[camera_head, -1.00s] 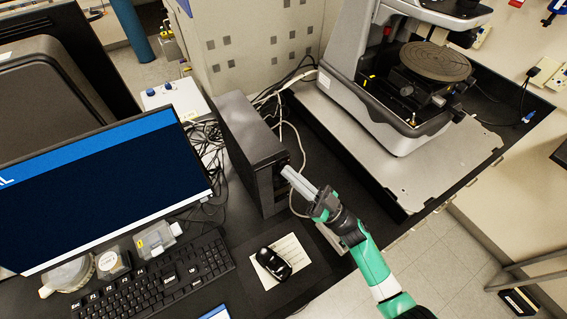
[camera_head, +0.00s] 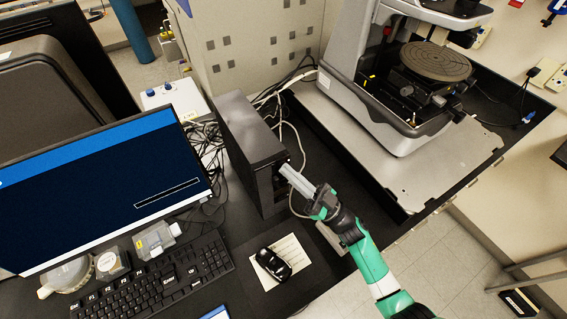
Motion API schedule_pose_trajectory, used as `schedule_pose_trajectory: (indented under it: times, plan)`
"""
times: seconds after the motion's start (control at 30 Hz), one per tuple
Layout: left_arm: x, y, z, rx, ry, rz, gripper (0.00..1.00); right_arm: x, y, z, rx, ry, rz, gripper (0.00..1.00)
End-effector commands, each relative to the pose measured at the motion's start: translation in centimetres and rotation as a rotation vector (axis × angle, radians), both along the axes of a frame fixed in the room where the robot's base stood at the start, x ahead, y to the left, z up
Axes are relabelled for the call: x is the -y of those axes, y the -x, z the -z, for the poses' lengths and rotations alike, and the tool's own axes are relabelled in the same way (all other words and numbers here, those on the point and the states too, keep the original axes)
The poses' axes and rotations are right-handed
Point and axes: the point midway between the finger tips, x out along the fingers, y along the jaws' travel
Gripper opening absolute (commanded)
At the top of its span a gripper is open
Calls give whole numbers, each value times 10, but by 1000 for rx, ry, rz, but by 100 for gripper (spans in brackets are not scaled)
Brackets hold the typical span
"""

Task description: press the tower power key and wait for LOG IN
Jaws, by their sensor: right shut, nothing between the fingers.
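The black computer tower (camera_head: 247,132) stands upright on the dark desk, right of the monitor. My right gripper (camera_head: 283,170) is shut and empty. Its fingertips are at the upper part of the tower's front face, touching it or very close. The fingertips hide the power key, so I cannot see whether it is pressed. The monitor (camera_head: 95,185) shows a dark blue screen with a lighter blue band on top and a thin outlined bar at lower right. No LOG IN text is legible. My left gripper is not in view.
A keyboard (camera_head: 155,283) and a black mouse (camera_head: 272,264) on a paper sheet lie in front of the monitor and tower. The profiler (camera_head: 400,100) stands on a metal plate to the right. Cables (camera_head: 292,130) run behind the tower.

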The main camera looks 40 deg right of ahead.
Motion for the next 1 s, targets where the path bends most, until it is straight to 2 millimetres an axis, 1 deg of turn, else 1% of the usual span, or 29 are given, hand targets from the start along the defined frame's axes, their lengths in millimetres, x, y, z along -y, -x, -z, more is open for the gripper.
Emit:
schedule_pose_trajectory:
  times: [0.27,0.6,0.9,1.0]
  plan:
    - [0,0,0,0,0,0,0,0,0,0,-1,0,0,0]
    - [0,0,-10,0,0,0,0,-4,14,-1,-1,0,0,0]
    - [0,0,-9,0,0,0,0,-4,15,-1,0,0,0,0]
    - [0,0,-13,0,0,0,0,-5,19,-1,-1,0,1,0]
